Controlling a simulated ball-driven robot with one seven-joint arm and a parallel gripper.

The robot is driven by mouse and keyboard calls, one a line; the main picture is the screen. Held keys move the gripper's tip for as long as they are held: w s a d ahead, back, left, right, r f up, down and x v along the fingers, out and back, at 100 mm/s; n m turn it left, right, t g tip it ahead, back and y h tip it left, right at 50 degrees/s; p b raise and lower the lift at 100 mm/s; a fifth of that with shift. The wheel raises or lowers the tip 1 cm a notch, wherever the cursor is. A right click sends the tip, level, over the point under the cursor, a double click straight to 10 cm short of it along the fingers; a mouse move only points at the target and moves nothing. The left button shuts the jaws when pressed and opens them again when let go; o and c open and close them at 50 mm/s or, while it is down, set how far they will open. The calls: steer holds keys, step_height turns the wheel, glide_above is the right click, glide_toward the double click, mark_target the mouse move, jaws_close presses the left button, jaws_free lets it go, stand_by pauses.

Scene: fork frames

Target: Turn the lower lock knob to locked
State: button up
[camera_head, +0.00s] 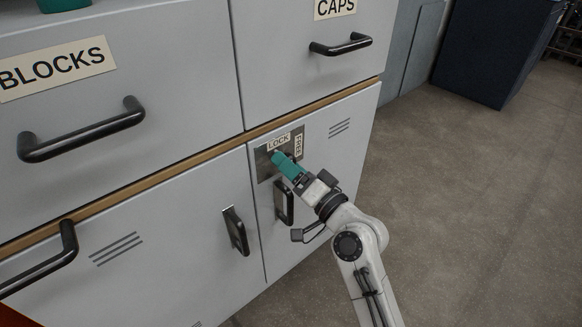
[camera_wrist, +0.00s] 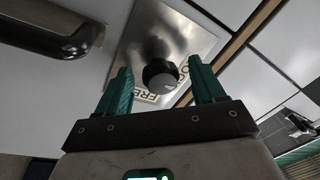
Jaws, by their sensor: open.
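The lock knob (camera_wrist: 161,75) is black and round with a pale mark on its rim. It sits on a shiny metal plate (camera_wrist: 150,35), which also shows in the head view (camera_head: 263,166) on the lower right cabinet door. The plate carries a LOCK label (camera_head: 278,142) above and a FREE label (camera_head: 299,146) at the right. My gripper (camera_wrist: 163,88) is open, with one green finger on each side of the knob in the wrist view. I cannot tell whether either finger touches it. In the head view my gripper (camera_head: 281,163) hides the knob.
A dark door handle (camera_head: 284,203) is just below my gripper, and another handle (camera_head: 236,231) is on the neighbouring door. Drawers labelled BLOCKS (camera_head: 55,68) and CAPS (camera_head: 335,8) are above. The floor (camera_head: 470,200) at the right is clear.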

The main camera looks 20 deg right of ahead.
steer(key=v, duration=1)
steer(key=shift+s, duration=0.35)
steer(key=shift+d, duration=0.1)
